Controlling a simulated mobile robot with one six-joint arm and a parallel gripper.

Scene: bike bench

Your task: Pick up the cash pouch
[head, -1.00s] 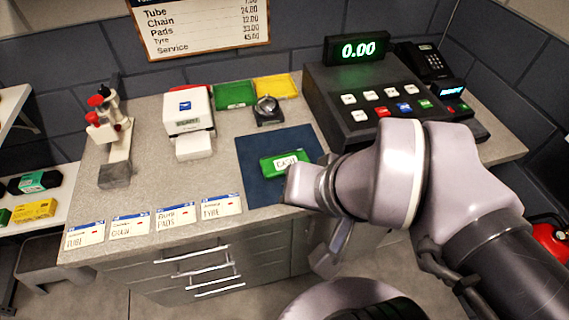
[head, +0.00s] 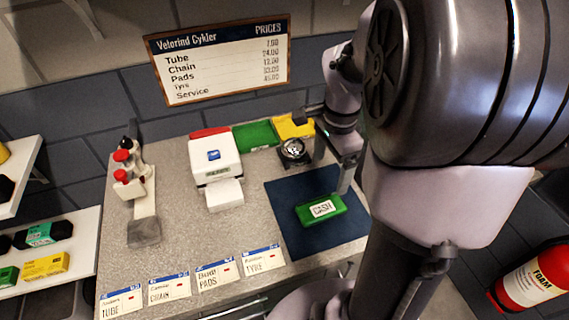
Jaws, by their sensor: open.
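The cash pouch (head: 321,208) is a green block-like pouch with a white label reading CASH. It lies on a dark blue mat (head: 293,240) at the right part of the counter. My gripper (head: 332,176) is above and just behind the pouch, pointing down, with one finger seen near the pouch's right end. It is open and holds nothing. Whether a finger touches the pouch I cannot tell. My arm covers the area right of the mat.
A round dark device (head: 293,151) stands close behind the mat. A white card machine (head: 215,165), green tray (head: 256,136) and yellow tray (head: 293,126) are further back. Price cards (head: 216,273) line the front edge. A red-topped tool (head: 137,190) stands left. A fire extinguisher (head: 533,279) is at right.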

